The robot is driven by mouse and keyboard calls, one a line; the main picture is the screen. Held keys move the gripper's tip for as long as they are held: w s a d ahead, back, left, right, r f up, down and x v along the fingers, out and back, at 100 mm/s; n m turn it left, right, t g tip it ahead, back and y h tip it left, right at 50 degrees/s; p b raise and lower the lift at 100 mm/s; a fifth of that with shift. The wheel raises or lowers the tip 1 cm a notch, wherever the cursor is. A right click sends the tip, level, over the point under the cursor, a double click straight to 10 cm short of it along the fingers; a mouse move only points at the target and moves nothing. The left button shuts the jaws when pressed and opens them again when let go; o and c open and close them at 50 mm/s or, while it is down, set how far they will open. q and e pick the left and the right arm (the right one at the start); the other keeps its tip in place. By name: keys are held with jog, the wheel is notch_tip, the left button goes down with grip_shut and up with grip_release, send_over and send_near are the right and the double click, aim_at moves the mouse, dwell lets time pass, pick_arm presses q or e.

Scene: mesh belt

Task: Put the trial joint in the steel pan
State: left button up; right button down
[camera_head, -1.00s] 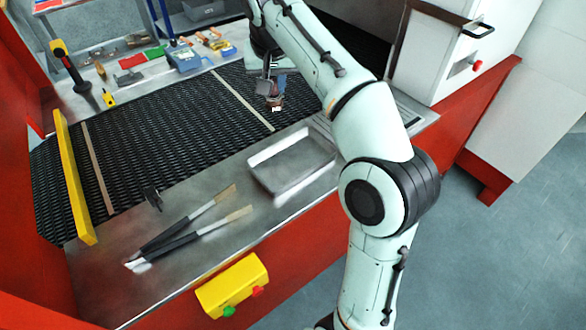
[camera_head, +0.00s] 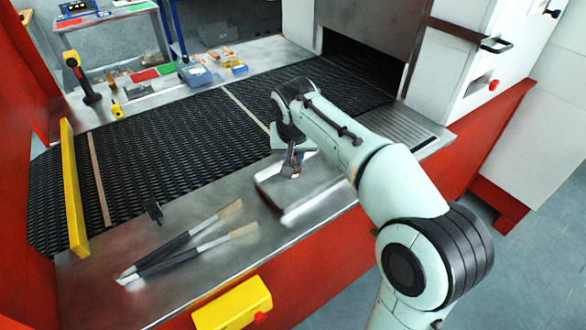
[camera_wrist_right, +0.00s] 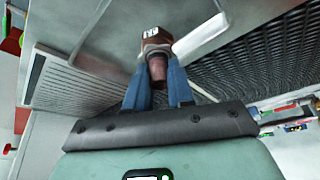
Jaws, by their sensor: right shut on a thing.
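The trial joint (camera_wrist_right: 157,66) is a copper-brown piece with a dark-and-white label on its end. My right gripper (camera_wrist_right: 158,88) is shut on it, with blue fingers on either side in the right wrist view. In the head view the right gripper (camera_head: 291,160) holds the joint over the steel pan (camera_head: 312,194), a shallow grey tray on the metal ledge. The arm and gripper hide part of the pan. I cannot tell whether the joint touches the pan floor. My left gripper is not in view.
Two black-handled tools (camera_head: 190,243) lie on the ledge left of the pan. The dark mesh belt (camera_head: 190,140) runs behind, into the oven opening. A yellow bar (camera_head: 73,190) crosses its left end. A yellow button box (camera_head: 232,303) sits on the front.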

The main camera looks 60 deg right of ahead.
aim_at(294, 162)
jog(key=shift+f+b, duration=0.4)
jog(key=shift+f, duration=1.6)
jog(key=shift+f, duration=0.2)
jog(key=c, duration=1)
grip_release()
jog(key=shift+r, duration=0.1)
jog(key=shift+r, duration=0.25)
jog(key=shift+p+v, duration=1.1)
jog(key=shift+v, duration=4.8)
